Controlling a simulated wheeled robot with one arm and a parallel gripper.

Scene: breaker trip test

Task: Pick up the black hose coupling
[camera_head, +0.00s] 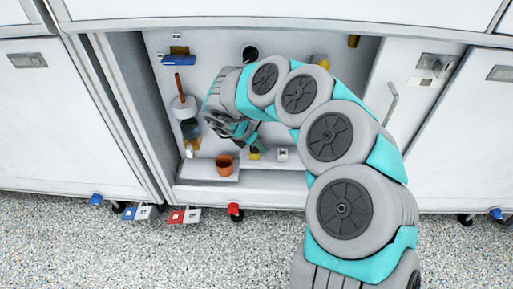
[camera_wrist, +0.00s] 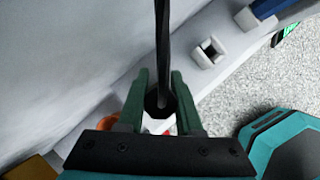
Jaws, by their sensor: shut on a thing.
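My gripper (camera_wrist: 159,78) shows in the wrist view with its two green fingers close together. They are shut on a long black piece, which I take to be the black hose coupling (camera_wrist: 162,40). In the head view my gripper (camera_head: 247,138) is inside the open cabinet, above the lower shelf. The held piece is too small and covered to make out there.
An orange cup (camera_head: 224,168) stands on a pale ledge, left of a small white block (camera_head: 282,154). A yellow item (camera_head: 254,155) lies between them, below my gripper. A white round holder (camera_head: 184,106) is on the cabinet's left side. The cabinet door (camera_head: 410,100) bounds the right.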

